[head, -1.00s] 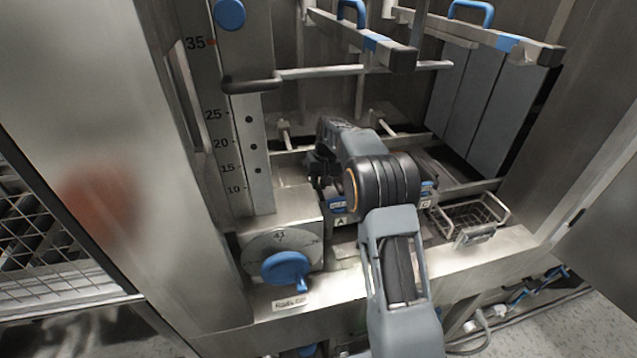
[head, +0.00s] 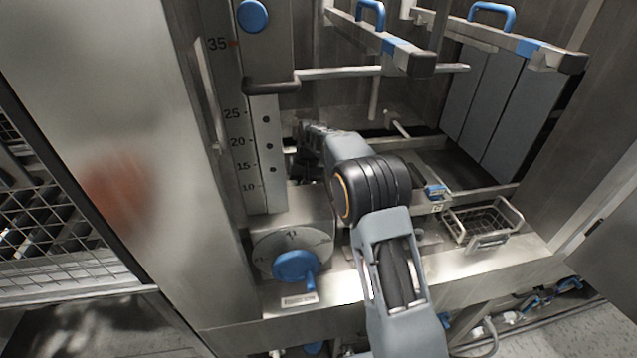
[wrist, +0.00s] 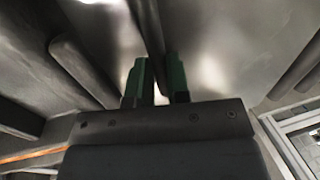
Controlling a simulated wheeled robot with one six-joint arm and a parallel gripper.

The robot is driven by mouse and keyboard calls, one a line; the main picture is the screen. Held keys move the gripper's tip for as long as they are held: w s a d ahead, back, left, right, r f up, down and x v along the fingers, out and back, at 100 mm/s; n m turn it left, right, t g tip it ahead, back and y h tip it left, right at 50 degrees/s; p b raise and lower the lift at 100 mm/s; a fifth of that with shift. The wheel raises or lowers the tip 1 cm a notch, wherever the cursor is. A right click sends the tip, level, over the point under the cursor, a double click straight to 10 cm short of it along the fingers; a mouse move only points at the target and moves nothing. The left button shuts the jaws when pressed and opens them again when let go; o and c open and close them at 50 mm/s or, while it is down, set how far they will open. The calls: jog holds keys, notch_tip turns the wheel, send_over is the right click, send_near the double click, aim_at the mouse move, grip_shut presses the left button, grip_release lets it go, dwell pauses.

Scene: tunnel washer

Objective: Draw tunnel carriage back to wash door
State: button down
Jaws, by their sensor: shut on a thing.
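In the wrist view, my gripper (wrist: 158,78) has its two green fingertips closed around a dark bar (wrist: 151,38). Smooth metal surfaces lie behind the bar. In the head view my gripper (head: 301,153) is dark and partly hidden by my own wrist, low inside the steel chamber near the left wall. What it holds cannot be made out there. I cannot tell from these frames which part is the carriage; the held bar may belong to it. I cannot pick out the wash door with certainty.
Two rails with blue handles (head: 494,14) jut out above my arm. A numbered scale (head: 248,160) and a blue lever (head: 294,266) stand left. A wire basket (head: 482,222) sits right on the steel sill. Grey panels (head: 495,105) stand behind it. A mesh panel (head: 40,225) is far left.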

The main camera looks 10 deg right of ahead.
jog(key=shift+a, duration=0.2)
jog(key=c, duration=1.1)
grip_release()
jog(key=shift+a, duration=0.15)
jog(key=shift+d, duration=0.2)
jog(key=shift+r, duration=0.4)
notch_tip(320, 180, up, 13)
jog(key=d, duration=0.2)
jog(key=shift+d+f, duration=0.15)
jog(key=shift+d, duration=0.15)
jog(key=shift+a, duration=0.1)
